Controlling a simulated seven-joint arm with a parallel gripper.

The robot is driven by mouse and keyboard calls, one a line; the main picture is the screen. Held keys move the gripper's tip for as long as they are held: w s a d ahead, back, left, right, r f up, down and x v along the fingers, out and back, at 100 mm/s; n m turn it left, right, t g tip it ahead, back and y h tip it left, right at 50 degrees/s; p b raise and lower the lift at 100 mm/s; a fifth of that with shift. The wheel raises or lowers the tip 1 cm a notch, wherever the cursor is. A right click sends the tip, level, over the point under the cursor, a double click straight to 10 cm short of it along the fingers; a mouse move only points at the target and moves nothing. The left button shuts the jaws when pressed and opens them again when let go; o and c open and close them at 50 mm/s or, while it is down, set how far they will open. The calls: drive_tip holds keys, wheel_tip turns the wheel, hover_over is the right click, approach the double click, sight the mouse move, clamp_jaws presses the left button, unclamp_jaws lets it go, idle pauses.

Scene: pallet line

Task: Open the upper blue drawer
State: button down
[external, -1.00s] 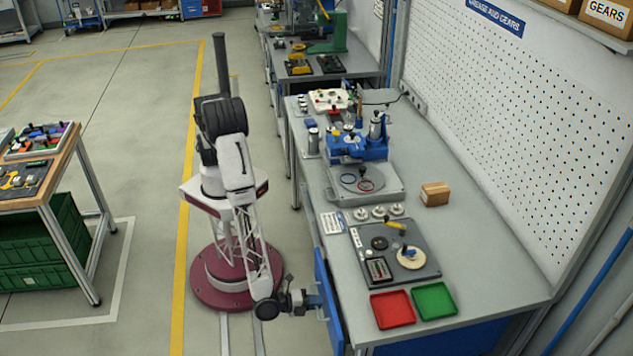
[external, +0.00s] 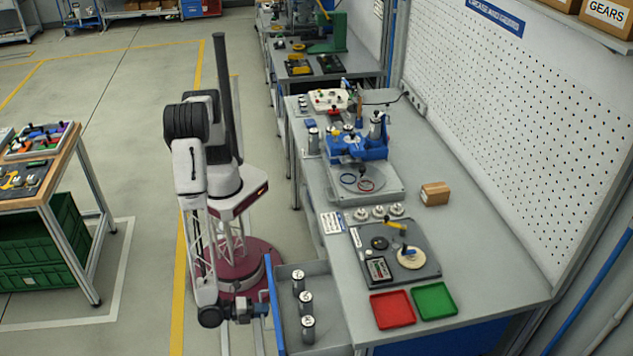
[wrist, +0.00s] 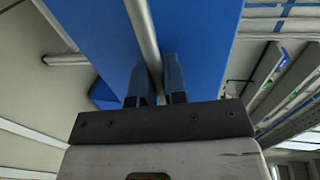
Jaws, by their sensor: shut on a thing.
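The upper blue drawer stands pulled out from the left side of the grey workbench, with its blue front (external: 276,316) facing my arm. Its grey inside shows, with several silver cylinders (external: 305,301) standing in it. My gripper (external: 264,310) is at the drawer front in the external view. In the wrist view my gripper (wrist: 158,85) has its two fingers on either side of the silver bar handle (wrist: 143,35), shut on it. The blue drawer front (wrist: 200,40) fills the area behind the handle.
The workbench top (external: 345,290) carries a red tray (external: 393,309), a green tray (external: 435,301), a dark fixture board (external: 425,262) and a small cardboard box (external: 435,194). A wooden-topped table (external: 60,175) stands at the left. The floor between it and my base is clear.

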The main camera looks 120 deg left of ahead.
drive_tip(key=shift+f+v, duration=0.2)
drive_tip(key=shift+v, duration=0.75)
drive_tip(key=shift+f+v, duration=0.2)
drive_tip(key=shift+v, duration=0.75)
drive_tip(key=shift+f+v, duration=0.2)
drive_tip(key=shift+v, duration=0.75)
drive_tip(key=shift+d, duration=0.1)
drive_tip(key=c, duration=1.2)
unclamp_jaws()
drive_tip(key=shift+s, duration=0.1)
drive_tip(key=shift+v, duration=3.85)
